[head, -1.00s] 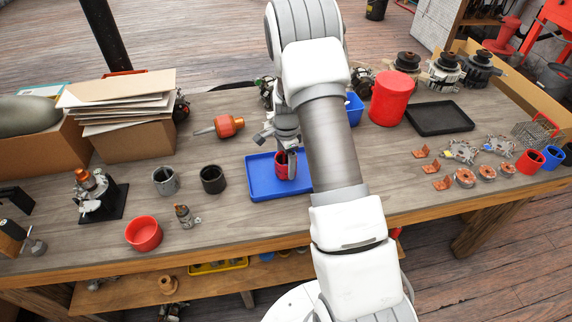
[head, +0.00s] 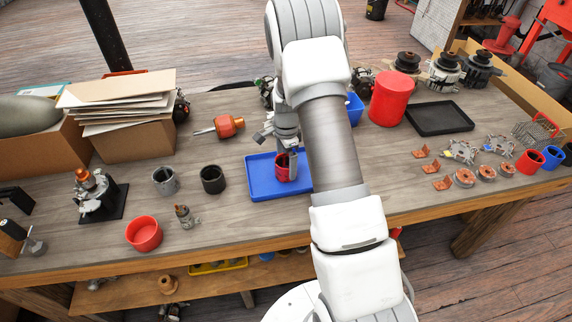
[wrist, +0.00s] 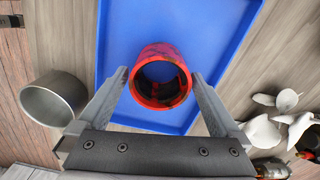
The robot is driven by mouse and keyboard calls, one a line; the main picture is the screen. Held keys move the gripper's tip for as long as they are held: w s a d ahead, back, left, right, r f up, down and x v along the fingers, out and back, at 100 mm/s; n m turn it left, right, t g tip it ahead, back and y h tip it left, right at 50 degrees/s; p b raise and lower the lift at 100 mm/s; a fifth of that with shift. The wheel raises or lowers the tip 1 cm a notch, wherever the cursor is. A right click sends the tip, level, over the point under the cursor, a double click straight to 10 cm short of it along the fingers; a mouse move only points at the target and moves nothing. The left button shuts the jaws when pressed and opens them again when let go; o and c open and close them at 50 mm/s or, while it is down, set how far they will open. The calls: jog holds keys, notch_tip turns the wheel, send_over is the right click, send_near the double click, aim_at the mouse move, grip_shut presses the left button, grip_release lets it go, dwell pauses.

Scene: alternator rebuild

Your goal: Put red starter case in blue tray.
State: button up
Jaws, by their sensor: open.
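The red starter case (head: 281,174), a short hollow cylinder, stands upright in the blue tray (head: 259,187). In the wrist view the case (wrist: 160,51) is seen from above, open end up, with the blue tray (wrist: 118,35) floor around it. My gripper (wrist: 160,77) is open. Its two fingers are on either side of the case, with a small gap at each side in the wrist view. In the head view my gripper (head: 289,152) is directly over the case and partly hides it.
A grey cup (head: 166,181) and a black cup (head: 213,179) stand left of the tray. A red bowl (head: 144,233) is near the front edge. A large red canister (head: 389,98) and a black tray (head: 440,118) are at right. Bare table lies in front of the blue tray.

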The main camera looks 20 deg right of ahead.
jog(key=s+a+r+n+t, duration=0.1)
jog(key=s+a+r+n, duration=0.15)
jog(key=r, duration=0.65)
jog(key=s+a+r+n+t, duration=0.15)
jog(key=s+r, duration=0.25)
jog(key=r, duration=0.5)
jog(key=s+a+r+n, duration=0.2)
jog(key=s+r+n, duration=0.1)
jog(key=r, duration=0.6)
jog(key=s+a+r+n+t, duration=0.1)
jog(key=s+a+r+n, duration=0.1)
jog(key=s+n, duration=0.3)
jog(key=s+a+r+n+t, duration=0.2)
jog(key=s+r+n, duration=0.2)
jog(key=s, duration=0.9)
jog(key=shift+a+n, duration=0.4)
jog(key=shift+n, duration=0.5)
